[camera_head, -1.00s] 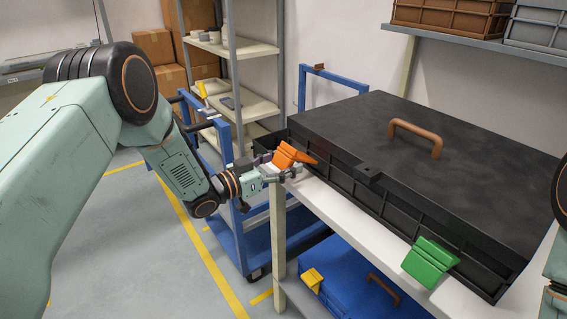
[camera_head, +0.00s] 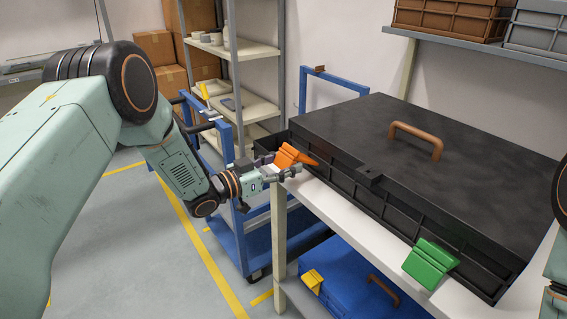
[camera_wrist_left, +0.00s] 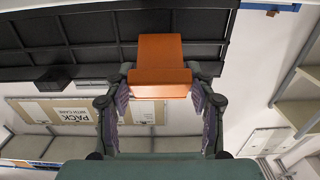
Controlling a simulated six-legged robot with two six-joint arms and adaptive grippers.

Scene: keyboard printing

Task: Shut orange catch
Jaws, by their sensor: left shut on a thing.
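The orange catch (camera_head: 292,156) is on the front side of the large black case (camera_head: 455,130), near its left end. It stands out from the case at a slant. My left gripper (camera_head: 276,166) is shut on the orange catch. In the left wrist view the catch (camera_wrist_left: 162,68) sits between the two fingers of the gripper (camera_wrist_left: 161,92), against the dark ribbed wall of the case (camera_wrist_left: 70,45). The case lid is down. My right gripper is not in view; only a bit of that arm shows at the right edge.
A green catch (camera_head: 430,262) is on the case front at the right. The case rests on a white table (camera_head: 335,207). A blue case (camera_head: 345,285) with a yellow catch is below. A blue cart (camera_head: 240,235) and grey shelves (camera_head: 255,105) stand behind my left arm.

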